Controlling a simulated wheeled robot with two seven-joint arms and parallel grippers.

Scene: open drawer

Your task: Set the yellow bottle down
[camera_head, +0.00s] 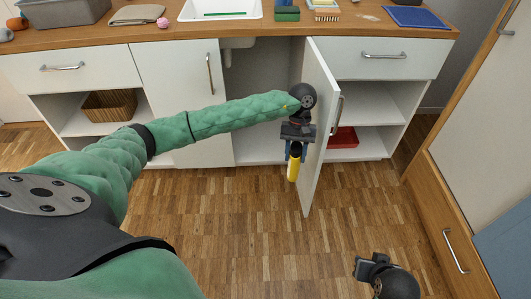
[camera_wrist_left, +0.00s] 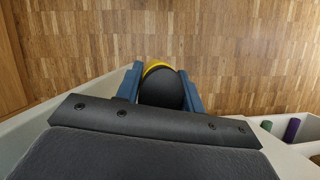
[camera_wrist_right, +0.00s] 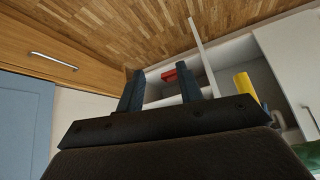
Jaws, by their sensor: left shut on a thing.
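The yellow bottle (camera_head: 293,170) hangs below my left gripper (camera_head: 294,153), beside the open cabinet door. In the left wrist view the blue fingers of my left gripper (camera_wrist_left: 160,88) are shut on the bottle's black top (camera_wrist_left: 162,92), with a yellow rim (camera_wrist_left: 156,66) showing beyond it. The bottle also shows upright in the right wrist view (camera_wrist_right: 244,84). Its bottom is in the air in front of the cabinet. My right gripper (camera_head: 371,266) is low at the right in the head view. In the right wrist view its fingers (camera_wrist_right: 160,88) are apart and empty.
The cabinet door (camera_head: 312,130) stands open just right of the bottle. Behind lies the open compartment floor (camera_head: 258,156). A red box (camera_head: 343,138) sits on the low shelf to the right, and a woven basket (camera_head: 109,105) at left. The wooden floor (camera_head: 235,225) is clear.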

